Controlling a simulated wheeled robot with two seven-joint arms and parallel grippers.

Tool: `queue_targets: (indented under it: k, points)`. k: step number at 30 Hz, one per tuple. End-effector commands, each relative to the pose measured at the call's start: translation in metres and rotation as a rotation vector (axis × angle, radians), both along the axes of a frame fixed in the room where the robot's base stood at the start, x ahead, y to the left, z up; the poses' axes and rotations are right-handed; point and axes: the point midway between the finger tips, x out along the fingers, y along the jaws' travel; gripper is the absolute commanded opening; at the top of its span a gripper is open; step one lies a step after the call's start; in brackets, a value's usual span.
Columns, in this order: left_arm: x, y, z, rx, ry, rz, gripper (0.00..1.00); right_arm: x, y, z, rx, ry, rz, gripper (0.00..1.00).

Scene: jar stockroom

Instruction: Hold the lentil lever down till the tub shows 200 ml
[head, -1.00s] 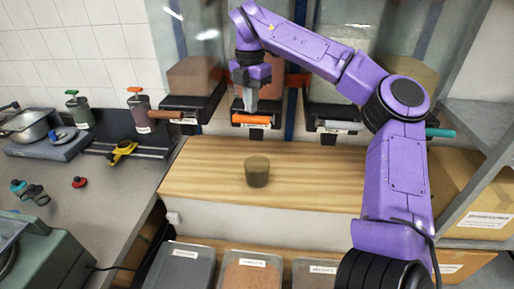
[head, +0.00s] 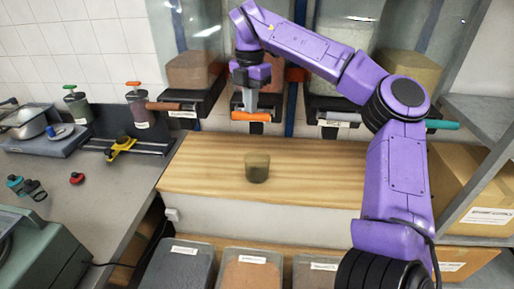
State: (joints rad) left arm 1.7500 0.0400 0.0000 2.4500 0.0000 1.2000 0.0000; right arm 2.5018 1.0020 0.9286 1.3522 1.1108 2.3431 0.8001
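My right gripper (head: 252,108) comes down from above onto the orange lever (head: 253,116) of the middle dispenser. Its grey fingers look closed together and their tips touch the lever's top, not around it. The dispenser's clear hopper (head: 296,40) holds reddish-brown contents, partly hidden by my arm. The lever labels are too small to read, so I cannot tell which one says lentil. A small smoky tub (head: 257,167) stands upright on the wooden shelf below the orange lever. Its lower part looks darker; no marking or fill level is readable. My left gripper is not in view.
Brown (head: 165,106), grey (head: 338,116) and teal (head: 441,125) levers flank the orange one. Lidded bins (head: 252,265) stand in front below. A grey counter (head: 110,190) at left carries a scale, jars and lids. The wooden shelf (head: 215,165) is clear around the tub.

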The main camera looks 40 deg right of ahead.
Motion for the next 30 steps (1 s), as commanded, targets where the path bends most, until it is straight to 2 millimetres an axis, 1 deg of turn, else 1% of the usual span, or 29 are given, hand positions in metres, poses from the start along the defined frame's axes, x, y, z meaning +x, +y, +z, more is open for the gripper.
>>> queue_targets:
  k: [1,30]
  points:
    - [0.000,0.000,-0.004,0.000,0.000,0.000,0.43,0.000,-0.001,-0.005,-0.003,0.000,-0.001,0.00]
    - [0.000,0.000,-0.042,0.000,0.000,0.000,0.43,0.000,-0.001,-0.044,-0.003,0.000,-0.001,0.00]
